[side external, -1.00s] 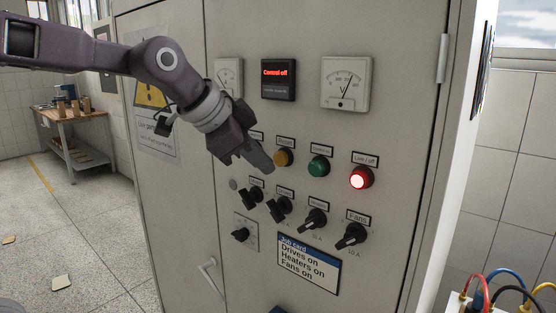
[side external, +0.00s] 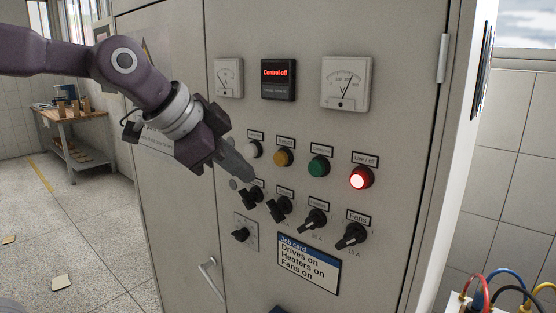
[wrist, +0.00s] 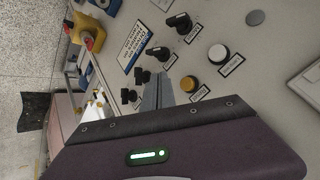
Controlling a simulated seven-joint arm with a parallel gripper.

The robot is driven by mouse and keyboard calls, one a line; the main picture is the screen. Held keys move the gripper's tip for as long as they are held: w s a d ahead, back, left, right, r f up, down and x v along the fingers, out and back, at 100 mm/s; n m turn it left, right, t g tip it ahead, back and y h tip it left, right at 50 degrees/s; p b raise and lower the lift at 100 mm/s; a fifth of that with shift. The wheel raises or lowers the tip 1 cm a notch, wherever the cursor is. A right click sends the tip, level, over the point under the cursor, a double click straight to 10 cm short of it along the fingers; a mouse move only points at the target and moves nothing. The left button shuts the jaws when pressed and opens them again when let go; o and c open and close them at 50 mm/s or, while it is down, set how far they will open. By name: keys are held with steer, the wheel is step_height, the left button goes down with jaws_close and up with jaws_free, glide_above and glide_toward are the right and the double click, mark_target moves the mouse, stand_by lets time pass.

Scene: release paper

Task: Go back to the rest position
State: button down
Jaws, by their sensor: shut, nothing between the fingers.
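My gripper (side external: 249,176) is shut and empty. Its fingertips are in front of the grey cabinet (side external: 387,130), just above the leftmost knobs in the side view. In the wrist view my gripper (wrist: 163,80) shows closed fingers pointing at the panel. The upper row has a white button (side external: 254,149), a yellow button (side external: 284,157), a green button (side external: 319,167) and a lit red light (side external: 361,177). Below are several black rotary knobs, including the Fans knob (side external: 351,235). Whether the fingertips touch the panel cannot be told.
A display (side external: 278,79) reads "Control off" between two dial meters. A job card (side external: 308,262) is below the knobs, and a door handle (side external: 210,277) sticks out at lower left. A workbench (side external: 75,116) stands behind at left. Coloured cables (side external: 510,285) are at lower right.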

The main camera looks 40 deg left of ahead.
stand_by(0.3)
steer(key=s+a+f+n+g, duration=0.1)
steer(key=s+f+n, duration=0.2)
steer(key=s, duration=0.4)
steer(key=s+a+f+n+g, duration=0.1)
steer(key=s+f+n, duration=0.1)
steer(key=s+f, duration=0.2)
steer(key=s+f+n+g+y, duration=0.1)
steer(key=s+f+n, duration=0.2)
steer(key=s, duration=0.8)
steer(key=shift+a+f+n, duration=0.3)
steer(key=shift+a+f, duration=0.1)
